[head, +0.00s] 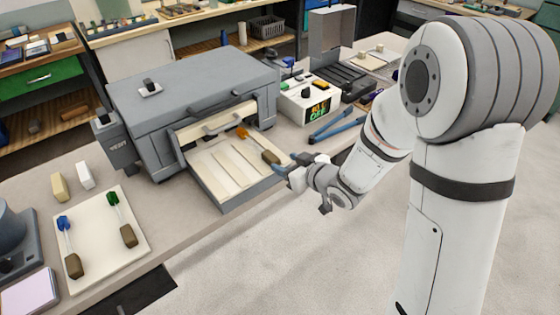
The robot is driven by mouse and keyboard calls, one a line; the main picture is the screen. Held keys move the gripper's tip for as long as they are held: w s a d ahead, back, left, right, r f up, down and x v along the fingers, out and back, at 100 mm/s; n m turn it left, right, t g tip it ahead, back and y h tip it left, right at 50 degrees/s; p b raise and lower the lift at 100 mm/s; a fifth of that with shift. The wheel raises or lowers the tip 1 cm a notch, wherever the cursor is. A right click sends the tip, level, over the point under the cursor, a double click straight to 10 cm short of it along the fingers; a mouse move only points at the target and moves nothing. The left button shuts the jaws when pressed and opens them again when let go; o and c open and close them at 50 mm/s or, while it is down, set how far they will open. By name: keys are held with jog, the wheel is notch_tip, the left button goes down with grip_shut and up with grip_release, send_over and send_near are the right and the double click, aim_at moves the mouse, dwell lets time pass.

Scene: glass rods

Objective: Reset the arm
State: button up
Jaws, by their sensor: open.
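My gripper (291,171) is open and appears empty, at the end of my white and grey arm. It hangs at the right front edge of the pulled-out tray (214,177) of a grey kiln-like box (190,95). A glass rod piece with an orange end (243,132) and a brown block (271,157) lie on the tray, close to the gripper's left. I cannot tell whether the gripper touches the tray. A pale board (95,237) at left holds a blue-tipped rod (64,225) and a green-tipped rod (114,200), each by a brown block.
A control box (310,100) with a lit display stands right of the kiln. Blue-handled tongs (336,130) lie before it. Two small pale blocks (60,187) sit behind the board. The floor (310,260) in front of the bench is clear.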

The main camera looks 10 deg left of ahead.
jog(key=shift+s+d+r, duration=0.25)
jog(key=shift+s+d, duration=0.1)
jog(key=shift+d, duration=0.05)
